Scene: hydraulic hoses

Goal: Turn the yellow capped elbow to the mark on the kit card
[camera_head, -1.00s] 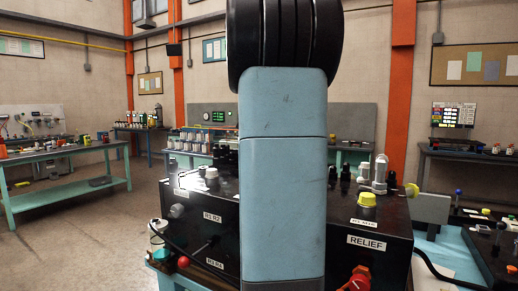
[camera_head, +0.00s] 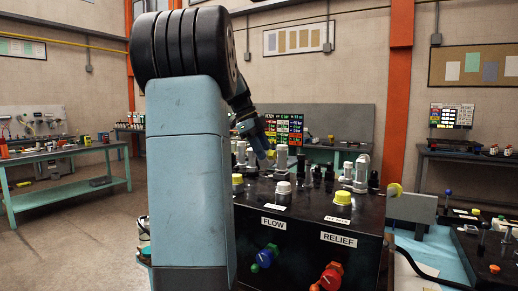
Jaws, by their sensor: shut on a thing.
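Several yellow caps show on or beside the black hydraulic block (camera_head: 310,240). One yellow cap (camera_head: 394,190) is at its right edge, near a grey upright fitting (camera_head: 360,174). Another yellow cap (camera_head: 343,198) stands on top above the RELIEF label. A third yellow cap (camera_head: 238,181) is at the left, partly behind my arm. I cannot tell which belongs to the capped elbow. My arm reaches over the block's back left, its far end among grey fittings (camera_head: 281,160). I cannot make out my gripper's fingers or anything in them. I cannot identify the kit card or its mark.
A blue knob (camera_head: 264,257) and a red knob (camera_head: 328,277) stick out from the block's front. A low panel with knobs (camera_head: 495,240) stands at the right. A green workbench (camera_head: 68,157) is at the far left, with open floor before it.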

